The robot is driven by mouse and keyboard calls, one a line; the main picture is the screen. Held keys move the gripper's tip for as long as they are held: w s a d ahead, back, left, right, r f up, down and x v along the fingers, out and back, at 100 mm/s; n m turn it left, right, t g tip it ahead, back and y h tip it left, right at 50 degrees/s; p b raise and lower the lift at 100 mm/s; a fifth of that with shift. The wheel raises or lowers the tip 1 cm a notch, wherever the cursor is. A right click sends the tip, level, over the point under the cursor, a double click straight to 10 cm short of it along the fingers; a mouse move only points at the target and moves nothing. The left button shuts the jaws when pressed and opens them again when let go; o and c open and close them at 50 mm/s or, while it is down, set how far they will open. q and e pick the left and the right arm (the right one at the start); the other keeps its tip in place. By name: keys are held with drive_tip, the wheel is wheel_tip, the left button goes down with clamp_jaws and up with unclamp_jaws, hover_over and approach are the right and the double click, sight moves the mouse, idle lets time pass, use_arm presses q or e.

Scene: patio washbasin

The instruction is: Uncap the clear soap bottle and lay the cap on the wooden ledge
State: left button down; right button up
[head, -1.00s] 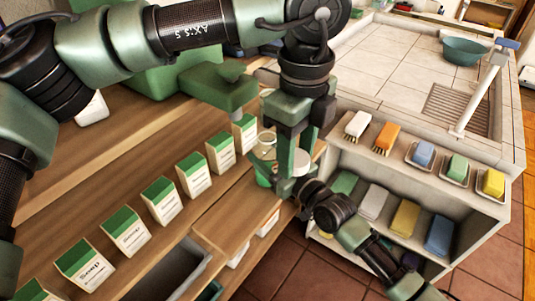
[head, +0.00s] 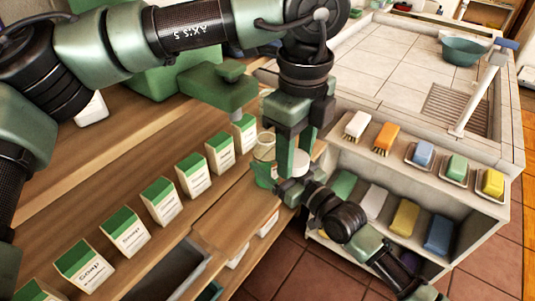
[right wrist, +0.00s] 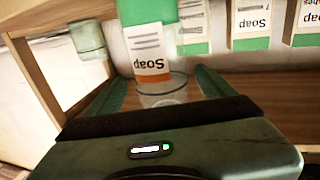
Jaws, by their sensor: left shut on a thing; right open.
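In the head view my left gripper (head: 293,150) points down beside the clear soap bottle (head: 264,150). It is shut on a small pale piece, the cap (head: 300,163), which its fingers mostly hide. My right gripper (head: 272,176) reaches in low from the right, at the bottle. In the right wrist view its open fingers (right wrist: 160,84) stand on either side of the clear bottle (right wrist: 165,92), whose round rim shows. I cannot tell whether they touch it. The wooden ledge (head: 110,135) runs behind the row of cartons in the head view.
Several white and green soap cartons (head: 162,200) stand in a row left of the bottle. A green pump-like block (head: 220,88) sits behind. Brushes and sponges (head: 385,138) lie on the white shelf at right, below the tiled basin (head: 390,70).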

drive_tip(key=v, duration=0.9)
drive_tip(key=shift+r, duration=0.1)
drive_tip(key=w+d+f+m+g+h, duration=0.1)
drive_tip(key=d+f+m+h, duration=0.2)
drive_tip(key=f, duration=0.8)
drive_tip(key=d+f+g+h, duration=0.1)
drive_tip(key=d+f+h, duration=0.35)
drive_tip(key=f, duration=0.75)
drive_tip(key=s+d+f+g+h, duration=0.1)
drive_tip(key=s+d+f, duration=0.15)
drive_tip(key=f, duration=0.35)
drive_tip(key=s+d+f+m+g, duration=0.1)
drive_tip(key=s+d+f, duration=0.15)
drive_tip(key=f, duration=0.25)
drive_tip(key=s+d+f+g+h, duration=0.1)
drive_tip(key=s+d+f, duration=0.1)
drive_tip(key=s+f, duration=0.3)
drive_tip(key=s+d+f+m+g+h, duration=0.15)
drive_tip(key=s+f+g, duration=0.25)
drive_tip(key=s+f, duration=0.95)
drive_tip(key=s+f+g, duration=0.2)
drive_tip(key=s+f, duration=0.1)
drive_tip(key=s, duration=0.7)
drive_tip(key=s+f+g, duration=0.2)
drive_tip(key=s+f, duration=0.1)
drive_tip(key=s, duration=0.8)
drive_tip(key=shift+s+f, duration=0.3)
drive_tip(key=shift+f, duration=0.05)
drive_tip(key=shift+s, duration=0.1)
